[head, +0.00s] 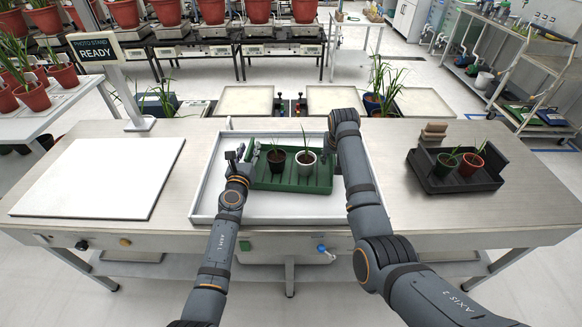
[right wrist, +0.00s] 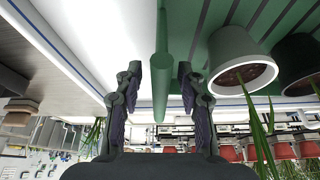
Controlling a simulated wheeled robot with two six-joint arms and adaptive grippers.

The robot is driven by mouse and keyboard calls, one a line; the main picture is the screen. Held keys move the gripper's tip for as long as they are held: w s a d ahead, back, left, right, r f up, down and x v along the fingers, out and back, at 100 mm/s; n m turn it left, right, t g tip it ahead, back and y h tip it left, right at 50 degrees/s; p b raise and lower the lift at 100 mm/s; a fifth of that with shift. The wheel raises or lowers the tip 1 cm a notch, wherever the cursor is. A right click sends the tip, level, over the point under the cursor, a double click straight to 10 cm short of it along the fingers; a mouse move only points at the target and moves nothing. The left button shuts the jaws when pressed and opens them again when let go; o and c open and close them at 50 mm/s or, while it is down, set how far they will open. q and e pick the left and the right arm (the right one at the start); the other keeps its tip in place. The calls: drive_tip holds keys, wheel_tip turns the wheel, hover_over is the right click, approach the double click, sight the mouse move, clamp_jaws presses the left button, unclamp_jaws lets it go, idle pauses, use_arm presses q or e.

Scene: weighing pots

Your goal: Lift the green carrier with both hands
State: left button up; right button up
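The green carrier (head: 318,178) sits in the large white tray in the middle of the table. It holds a dark pot (head: 277,160) and a white pot (head: 305,163), each with a green plant. My left gripper (head: 243,153) is at the carrier's left end, its fingers looking spread; its grip on that end is not clear. My right gripper (right wrist: 158,80) is at the right end, mostly hidden by its arm in the head view. In the right wrist view its fingers stand open on either side of the carrier's green handle bar (right wrist: 160,55), with gaps.
The white tray (head: 205,205) has raised walls around the carrier. A white board (head: 100,178) lies at left, beside a "READY" sign (head: 95,48). A black tray (head: 460,185) with two potted plants stands at right, with tan blocks (head: 433,132) behind it.

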use_arm(q)
clamp_jaws()
use_arm(e)
clamp_jaws()
